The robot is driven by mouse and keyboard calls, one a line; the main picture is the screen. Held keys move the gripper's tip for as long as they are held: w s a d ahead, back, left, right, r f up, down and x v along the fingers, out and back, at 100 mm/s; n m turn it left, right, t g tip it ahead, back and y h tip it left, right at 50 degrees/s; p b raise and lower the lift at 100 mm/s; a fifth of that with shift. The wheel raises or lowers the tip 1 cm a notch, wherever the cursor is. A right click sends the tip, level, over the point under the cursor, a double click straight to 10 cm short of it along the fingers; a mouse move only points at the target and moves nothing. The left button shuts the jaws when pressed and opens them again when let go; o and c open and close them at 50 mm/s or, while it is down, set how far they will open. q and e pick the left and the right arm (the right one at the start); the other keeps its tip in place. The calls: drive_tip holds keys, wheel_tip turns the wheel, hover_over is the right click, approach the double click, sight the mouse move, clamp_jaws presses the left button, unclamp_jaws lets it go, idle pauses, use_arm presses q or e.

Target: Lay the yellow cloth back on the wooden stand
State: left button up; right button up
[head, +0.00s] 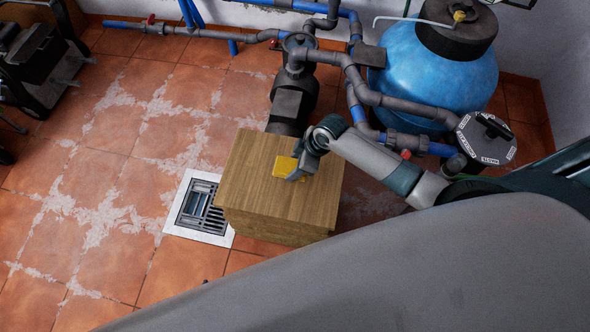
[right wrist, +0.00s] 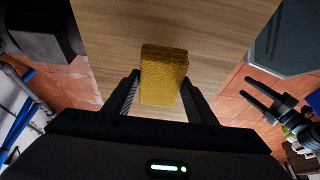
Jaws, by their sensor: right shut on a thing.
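The yellow cloth (head: 285,167) is a small folded block at my right gripper, over the top of the wooden stand (head: 250,190). In the right wrist view the cloth (right wrist: 164,72) has a rough surface and sits between the two fingers. My right gripper (head: 298,172) is shut on it; in the right wrist view the gripper (right wrist: 160,98) points at the wooden top (right wrist: 110,45). I cannot tell whether the cloth touches the wood.
A blue tank (head: 430,75) with grey pipes (head: 385,98) stands behind and right of the stand. A dark pump (head: 290,100) is close behind it. A floor drain (head: 203,208) lies to its left. Tiled floor at left is mostly clear.

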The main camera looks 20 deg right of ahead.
drive_tip(key=shift+f, duration=0.1)
drive_tip(key=shift+f, duration=1.9)
drive_tip(key=shift+f, duration=0.1)
drive_tip(key=o, duration=1)
drive_tip(key=shift+c, duration=0.2)
drive_tip(key=v, duration=1.2)
drive_tip(key=shift+p, duration=0.3)
